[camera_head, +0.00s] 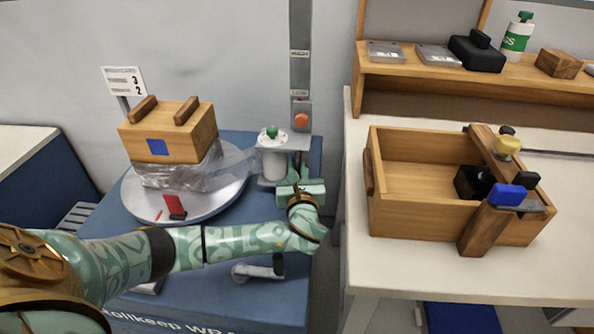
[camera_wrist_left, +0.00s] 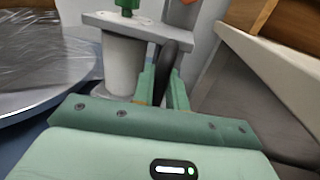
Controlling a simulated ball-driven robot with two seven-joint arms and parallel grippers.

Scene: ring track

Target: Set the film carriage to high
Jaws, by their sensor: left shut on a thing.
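The film carriage (camera_head: 297,143) sits low on the grey upright mast (camera_head: 300,45), below the lower of the mast's two small labels. It bears a white film roll (camera_head: 272,160) with a green knob on top, and an orange button (camera_head: 301,120) shows above it. Clear film runs from the roll to the wrapped load. My left gripper (camera_head: 302,180) is at the carriage's near side. In the left wrist view its fingers (camera_wrist_left: 164,88) are shut on the dark carriage handle (camera_wrist_left: 174,62), just under the grey plate (camera_wrist_left: 125,24). My right gripper is out of view.
A wooden box (camera_head: 165,132) with a blue square stands on the round turntable (camera_head: 130,195), its lower part wrapped in film. A wooden crate (camera_head: 370,205) with tools is on the bench to the right. A narrow gap separates the bench from the blue machine base (camera_head: 215,290).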

